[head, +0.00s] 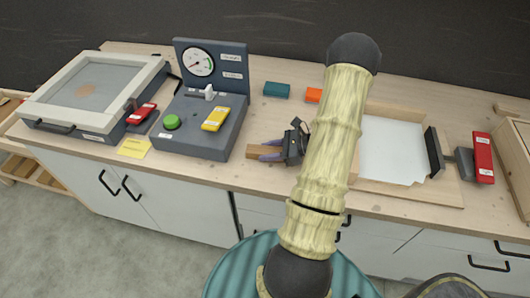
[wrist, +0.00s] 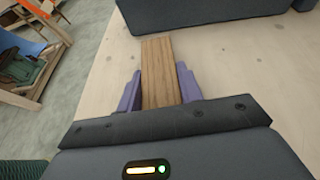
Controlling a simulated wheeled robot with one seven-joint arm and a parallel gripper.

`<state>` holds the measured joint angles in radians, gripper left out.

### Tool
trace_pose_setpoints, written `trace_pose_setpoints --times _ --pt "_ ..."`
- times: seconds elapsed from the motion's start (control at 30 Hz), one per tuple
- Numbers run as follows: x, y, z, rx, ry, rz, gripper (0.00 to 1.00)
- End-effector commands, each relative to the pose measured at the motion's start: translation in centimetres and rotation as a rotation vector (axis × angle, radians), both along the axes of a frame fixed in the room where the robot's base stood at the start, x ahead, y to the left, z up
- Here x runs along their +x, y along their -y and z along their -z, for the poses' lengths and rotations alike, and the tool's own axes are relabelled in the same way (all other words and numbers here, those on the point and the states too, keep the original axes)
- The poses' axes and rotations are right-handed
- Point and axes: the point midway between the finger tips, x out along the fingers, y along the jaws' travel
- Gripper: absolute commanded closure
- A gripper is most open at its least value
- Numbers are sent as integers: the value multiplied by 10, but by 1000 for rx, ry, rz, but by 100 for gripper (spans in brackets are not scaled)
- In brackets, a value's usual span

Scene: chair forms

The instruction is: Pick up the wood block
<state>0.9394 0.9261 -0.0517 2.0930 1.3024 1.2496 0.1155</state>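The wood block (head: 257,151) is a brown bar with visible grain near the front edge of the workbench. In the wrist view the block (wrist: 160,68) runs straight out from between the two purple fingers. My gripper (head: 271,149) is at the block from the right, its fingers along the block's two long sides. In the wrist view my gripper's fingers (wrist: 160,88) lie against both sides with no clear gap. The block's near end is hidden by the gripper body. I cannot tell whether the block is clear of the bench.
A dark control box (head: 199,141) with a gauge, green button and yellow tag stands left of the block. Behind are a teal block (head: 277,90) and an orange block (head: 314,95). A wooden tray (head: 401,111) with white paper is right of my arm. Bare bench lies around the block.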

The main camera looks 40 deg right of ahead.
Motion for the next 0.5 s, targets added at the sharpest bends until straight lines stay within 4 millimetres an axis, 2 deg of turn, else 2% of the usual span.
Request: trace_pose_setpoints --times 0.03,0.1,0.37,0.5 --pt "0 0 0 0 0 0 76" --pt "0 0 0 0 0 0 88" --pt "0 0 -1 -1 1 0 88" --pt "0 0 -9 -1 1 1 88"
